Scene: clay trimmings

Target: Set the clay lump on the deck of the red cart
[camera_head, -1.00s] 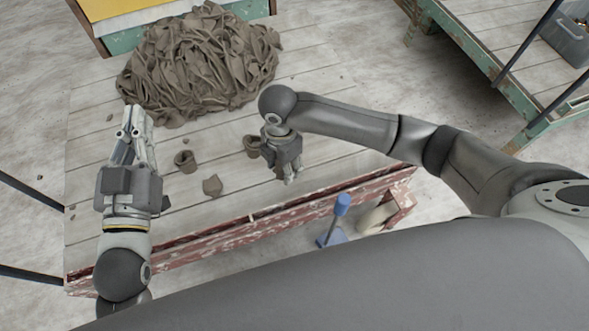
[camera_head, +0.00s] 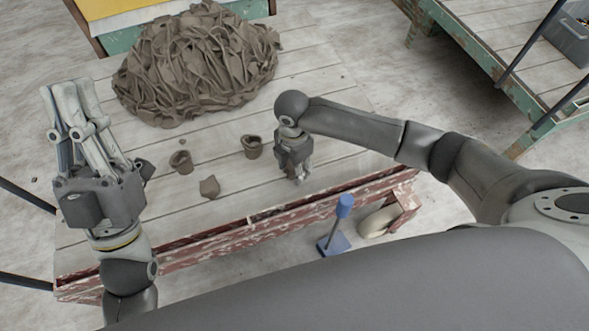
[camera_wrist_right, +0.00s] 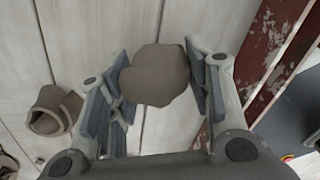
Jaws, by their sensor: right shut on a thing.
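The red cart has a pale plank deck (camera_head: 225,205) and a chipped red front rail (camera_head: 190,247). My right gripper (camera_head: 301,178) points down over the deck's front right part, near that rail. In the right wrist view it is shut on a smooth brown clay lump (camera_wrist_right: 156,75), held between both fingers. In the head view the lump is hidden, and I cannot tell whether it touches the deck. My left gripper (camera_head: 68,92) is raised over the deck's left edge, fingers pointing away; I cannot tell how far apart they are.
A large heap of clay trimmings (camera_head: 195,65) covers the back of the deck. Two small clay pots (camera_head: 181,161) (camera_head: 252,147) and a clay shard (camera_head: 209,187) lie left of my right gripper. The deck's front right is mostly bare.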

